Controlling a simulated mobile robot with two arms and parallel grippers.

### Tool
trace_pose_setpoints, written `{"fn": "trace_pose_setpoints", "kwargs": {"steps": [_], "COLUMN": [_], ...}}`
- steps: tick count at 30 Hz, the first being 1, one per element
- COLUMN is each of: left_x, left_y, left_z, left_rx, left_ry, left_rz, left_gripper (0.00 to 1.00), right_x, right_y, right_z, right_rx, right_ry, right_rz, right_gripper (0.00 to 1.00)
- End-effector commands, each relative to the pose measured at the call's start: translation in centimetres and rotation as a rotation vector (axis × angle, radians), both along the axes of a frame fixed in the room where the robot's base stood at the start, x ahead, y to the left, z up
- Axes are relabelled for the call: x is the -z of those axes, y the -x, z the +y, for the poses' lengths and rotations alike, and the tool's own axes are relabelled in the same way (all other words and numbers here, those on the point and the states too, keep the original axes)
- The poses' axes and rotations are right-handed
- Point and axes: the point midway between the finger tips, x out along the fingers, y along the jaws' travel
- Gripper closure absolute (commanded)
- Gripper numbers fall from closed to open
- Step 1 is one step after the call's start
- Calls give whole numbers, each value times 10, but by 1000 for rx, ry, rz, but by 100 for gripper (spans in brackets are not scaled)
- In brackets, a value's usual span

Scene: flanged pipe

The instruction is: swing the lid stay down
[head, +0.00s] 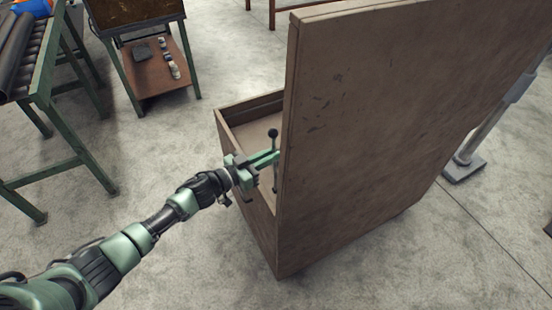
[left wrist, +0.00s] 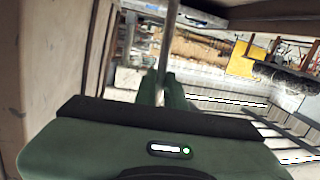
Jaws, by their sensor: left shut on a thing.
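A wooden chest (head: 263,243) stands in the middle of the head view with its large brown lid (head: 400,105) raised. The lid stay (head: 274,147) is a thin, dark, near-upright rod with a ball at its top, beside the lid's left edge. My left gripper (head: 275,155) reaches in from the left over the chest's side and is shut on the stay. In the left wrist view the grey rod of the stay (left wrist: 169,45) runs up from between the green fingers (left wrist: 162,92). The stay's lower end is hard to see. My right gripper is out of view.
A green-legged roller stand (head: 60,105) is at the left. A small table with a lower shelf (head: 150,70) holding several small items stands behind. A grey post on a foot plate (head: 463,168) is right of the lid. The floor in front is clear.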

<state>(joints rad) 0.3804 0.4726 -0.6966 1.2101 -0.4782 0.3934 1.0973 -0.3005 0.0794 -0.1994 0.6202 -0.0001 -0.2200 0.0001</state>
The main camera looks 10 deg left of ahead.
Motion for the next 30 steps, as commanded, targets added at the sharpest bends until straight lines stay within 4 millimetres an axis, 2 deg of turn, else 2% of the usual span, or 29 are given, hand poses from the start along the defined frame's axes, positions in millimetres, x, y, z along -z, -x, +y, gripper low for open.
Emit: {"fn": "trace_pose_setpoints", "kwargs": {"steps": [3,9,26,27,28,30], "left_x": [-1,1,4,4,4,4], "left_y": [-12,-22,-25,-25,-25,-25], "left_z": [9,16,18,18,18,18], "left_rx": [-3,-2,-2,-2,-2,-1], "left_ry": [36,82,101,101,101,101], "left_rz": [50,110,137,137,137,137], "left_gripper": [100,100,100,78,70,68], "right_x": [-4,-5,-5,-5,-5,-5], "right_y": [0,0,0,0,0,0], "right_z": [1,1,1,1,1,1], "right_rx": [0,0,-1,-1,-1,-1], "right_ry": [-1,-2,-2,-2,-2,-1], "right_rz": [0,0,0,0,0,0], "right_gripper": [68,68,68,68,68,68]}}
